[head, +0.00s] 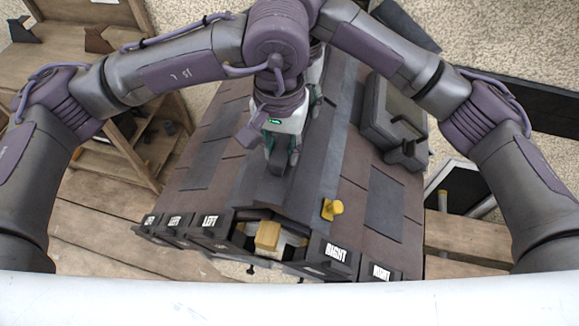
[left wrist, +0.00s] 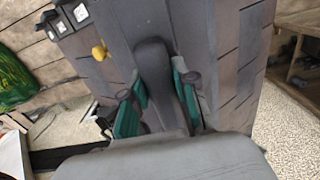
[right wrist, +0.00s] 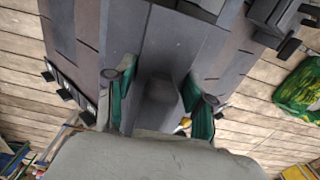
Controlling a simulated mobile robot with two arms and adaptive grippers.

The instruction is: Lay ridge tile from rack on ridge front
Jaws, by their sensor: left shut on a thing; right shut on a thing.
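A long grey ridge tile (head: 322,140) runs along the top of the model roof, above or on the ridge; I cannot tell whether it fully rests there. That grip shows between the fingers in the left wrist view (left wrist: 152,62).
A yellow piece (head: 333,208) lies on the roof near the front, right of the ridge. A wooden block (head: 268,236) shows at the open front end. Wooden shelving (head: 135,140) stands left. Boxes marked LEFT and RIGHT line the front.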

